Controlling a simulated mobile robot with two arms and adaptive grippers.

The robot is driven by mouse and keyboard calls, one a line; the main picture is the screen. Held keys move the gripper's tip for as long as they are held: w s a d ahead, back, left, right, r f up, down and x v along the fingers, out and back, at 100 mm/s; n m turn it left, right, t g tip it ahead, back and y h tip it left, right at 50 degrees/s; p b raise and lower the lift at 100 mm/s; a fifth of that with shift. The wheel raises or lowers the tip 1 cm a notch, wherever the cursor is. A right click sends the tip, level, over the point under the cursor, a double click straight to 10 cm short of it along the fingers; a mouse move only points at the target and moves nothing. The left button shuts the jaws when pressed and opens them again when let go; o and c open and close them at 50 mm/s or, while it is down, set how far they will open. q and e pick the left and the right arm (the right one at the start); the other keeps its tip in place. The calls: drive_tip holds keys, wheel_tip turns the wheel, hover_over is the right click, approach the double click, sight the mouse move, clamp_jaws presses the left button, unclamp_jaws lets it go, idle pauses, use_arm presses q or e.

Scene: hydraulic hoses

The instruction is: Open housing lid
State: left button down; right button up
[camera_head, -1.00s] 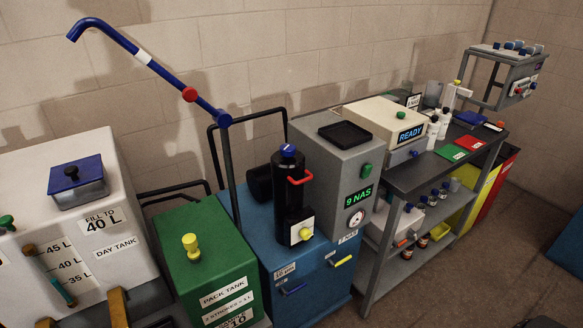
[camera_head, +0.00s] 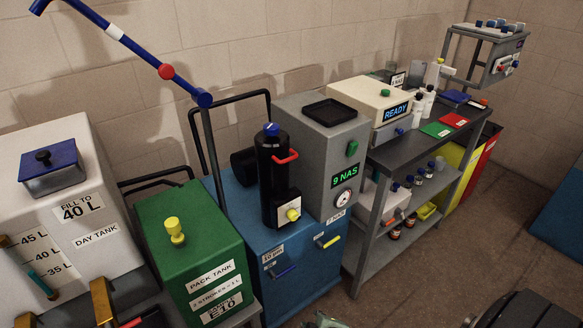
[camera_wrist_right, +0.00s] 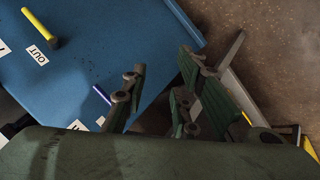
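The black cylindrical housing (camera_head: 270,180) stands upright at the front of the blue cart (camera_head: 305,270). Its top has a blue knob (camera_head: 271,129), and a red handle (camera_head: 287,159) sticks out to the right near the top. The lid appears seated; no gap shows. A pale block with a yellow knob (camera_head: 292,214) sits low on its front. My right gripper (camera_wrist_right: 160,80) is open and empty in the right wrist view, above the floor and the blue cart's edge. The housing is not seen in that view. My left gripper is not in view.
A grey unit (camera_head: 325,150) reading 9 NAS stands right of the housing. The green pack tank (camera_head: 190,245) and a blue pole (camera_head: 130,45) are to its left. A grey shelf bench (camera_head: 420,145) stands at right. Open floor (camera_head: 430,270) lies in front.

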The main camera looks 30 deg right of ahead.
drive_tip(key=w+d+r+n+t+h+b, duration=0.1)
drive_tip(key=w+d+r+n+t, duration=0.25)
drive_tip(key=w+r, duration=1.05)
drive_tip(key=n+t+h+b, duration=0.2)
drive_tip(key=t+h, duration=0.1)
drive_tip(key=t, duration=0.4)
approach(292, 159)
drive_tip(key=w, duration=0.1)
drive_tip(key=p+x, duration=0.1)
drive_tip(key=x, duration=0.6)
drive_tip(key=shift+s+d, duration=0.1)
drive_tip(key=shift+d, duration=0.05)
drive_tip(key=shift+w+d+p, duration=0.15)
drive_tip(key=shift+w+p, duration=0.15)
drive_tip(key=shift+w, duration=0.2)
clamp_jaws()
drive_tip(key=shift+r, duration=0.1)
